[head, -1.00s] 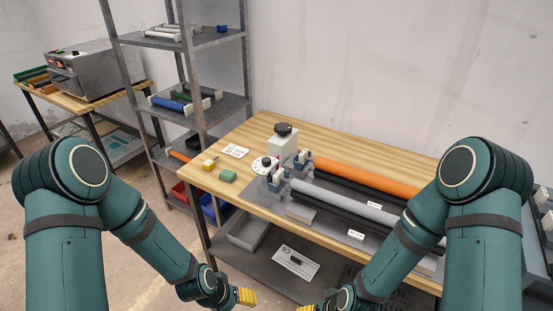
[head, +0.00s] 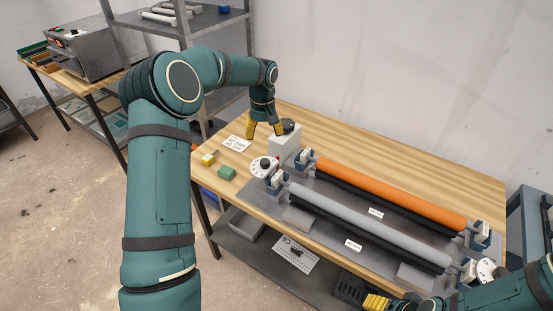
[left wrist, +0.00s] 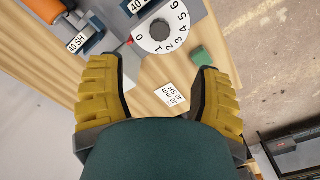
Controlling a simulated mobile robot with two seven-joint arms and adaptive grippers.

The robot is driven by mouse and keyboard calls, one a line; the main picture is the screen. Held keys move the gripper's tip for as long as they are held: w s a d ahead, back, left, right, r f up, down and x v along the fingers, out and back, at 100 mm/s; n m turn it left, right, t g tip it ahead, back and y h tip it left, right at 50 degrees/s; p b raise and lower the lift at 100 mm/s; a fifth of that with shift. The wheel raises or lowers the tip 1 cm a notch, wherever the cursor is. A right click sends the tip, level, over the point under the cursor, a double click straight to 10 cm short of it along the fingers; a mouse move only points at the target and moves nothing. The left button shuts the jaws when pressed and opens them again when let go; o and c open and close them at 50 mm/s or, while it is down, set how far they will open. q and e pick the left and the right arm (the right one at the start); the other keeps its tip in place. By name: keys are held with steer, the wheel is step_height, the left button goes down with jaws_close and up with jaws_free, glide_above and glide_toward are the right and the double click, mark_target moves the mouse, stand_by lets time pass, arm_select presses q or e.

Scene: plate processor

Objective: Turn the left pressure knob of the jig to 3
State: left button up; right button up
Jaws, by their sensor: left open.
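The jig (head: 298,219) with orange and grey rollers lies on the wooden bench. Its left pressure knob (head: 264,167) is a white dial with a dark centre at the jig's left end. In the left wrist view the dial (left wrist: 160,38) shows numbers 0 to 6, with a red mark beside the 0. My left gripper (head: 265,133) is open and empty above the bench, behind the dial and by the white block; in the left wrist view its fingers (left wrist: 157,70) are spread, with the dial beyond the tips. My right gripper (head: 376,302) is at the bottom edge, partly cut off.
A second dial (head: 487,270) is at the jig's right end. The bench's back right is clear.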

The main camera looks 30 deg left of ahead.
mark_target(265, 161)
arm_select(q)
step_height(265, 161, down, 13)
stand_by(0.4)
steer(key=shift+c, duration=0.2)
jaws_close()
